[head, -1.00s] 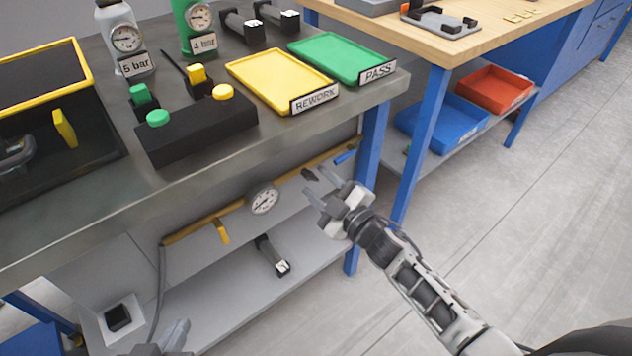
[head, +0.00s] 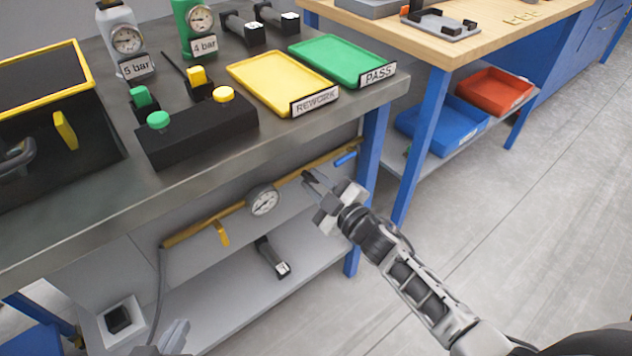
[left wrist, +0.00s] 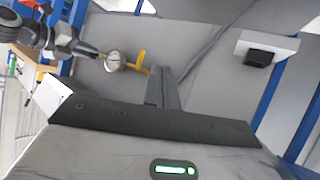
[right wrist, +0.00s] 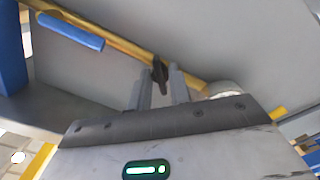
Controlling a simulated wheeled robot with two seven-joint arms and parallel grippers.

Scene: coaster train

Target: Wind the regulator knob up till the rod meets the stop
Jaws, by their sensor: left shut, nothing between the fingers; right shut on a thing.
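The regulator knob (right wrist: 159,72) is a small black piece on the yellow pipe below the bench top. In the head view it is mostly hidden by my right gripper (head: 316,186). In the right wrist view the knob sits between my two fingertips, which are shut on it. A round pressure gauge (head: 264,200) is on the same pipe, left of the knob. My left gripper (head: 177,334) is shut and empty, low at the bottom of the head view and away from the pipe. I cannot make out the rod or the stop.
A yellow lever (head: 221,234) and a blue lever (head: 346,157) are on the pipe on either side of the knob. A black-handled tool (head: 272,258) lies on the lower shelf. The bench top (head: 190,190) overhangs the pipe. Floor to the right is clear.

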